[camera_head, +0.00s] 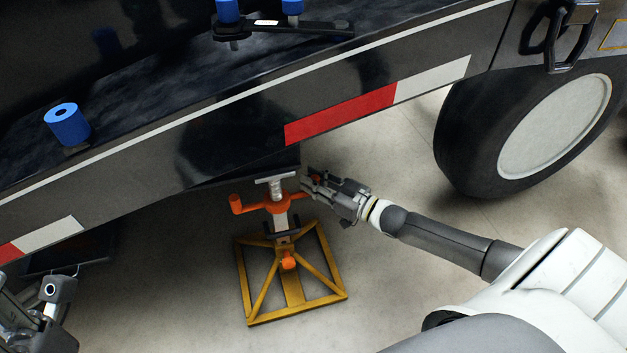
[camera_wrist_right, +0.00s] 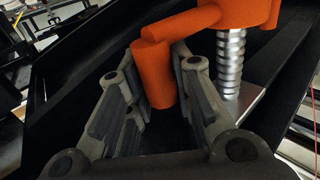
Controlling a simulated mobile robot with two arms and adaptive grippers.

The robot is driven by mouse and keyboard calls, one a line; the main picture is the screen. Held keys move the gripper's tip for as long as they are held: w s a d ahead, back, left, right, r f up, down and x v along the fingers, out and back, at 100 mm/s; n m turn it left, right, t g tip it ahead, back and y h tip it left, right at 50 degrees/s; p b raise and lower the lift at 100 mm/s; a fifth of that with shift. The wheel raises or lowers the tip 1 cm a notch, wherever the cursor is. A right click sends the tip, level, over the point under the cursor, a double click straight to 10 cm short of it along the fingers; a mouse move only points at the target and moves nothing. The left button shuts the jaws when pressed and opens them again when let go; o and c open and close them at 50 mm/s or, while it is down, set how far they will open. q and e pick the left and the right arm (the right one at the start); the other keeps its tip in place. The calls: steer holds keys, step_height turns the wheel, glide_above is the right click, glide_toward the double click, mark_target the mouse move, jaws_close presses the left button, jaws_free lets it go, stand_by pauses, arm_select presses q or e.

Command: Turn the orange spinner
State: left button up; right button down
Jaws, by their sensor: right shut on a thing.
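The orange spinner (camera_head: 278,203) sits on a threaded screw of a jack stand, under the trailer's edge. Its left handle knob shows in the head view, and the right end is at my right gripper (camera_head: 312,186). In the right wrist view, an orange handle knob (camera_wrist_right: 155,75) of the spinner stands between the two fingers of my right gripper (camera_wrist_right: 160,100), which is shut on it. The silver screw (camera_wrist_right: 230,65) shows beside it. My left gripper (camera_head: 45,310) is partly in view at the lower left corner; its fingertips are not clear.
The yellow stand base (camera_head: 324,265) rests on the pale floor, with an orange knob (camera_head: 289,261) at its middle. The dark trailer frame (camera_head: 210,150) with red and white strips hangs close above. A large wheel (camera_head: 470,135) stands at the right. Floor in front is clear.

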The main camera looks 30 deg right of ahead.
steer(key=shift+w+d+r, duration=0.1)
steer(key=shift+d, duration=0.1)
steer(key=c, duration=1.4)
jaws_free()
steer(key=shift+o, duration=0.7)
steer(key=shift+s, duration=0.4)
steer(key=v, duration=1.1)
steer(key=shift+s+d, duration=0.15)
steer(key=shift+d, duration=0.05)
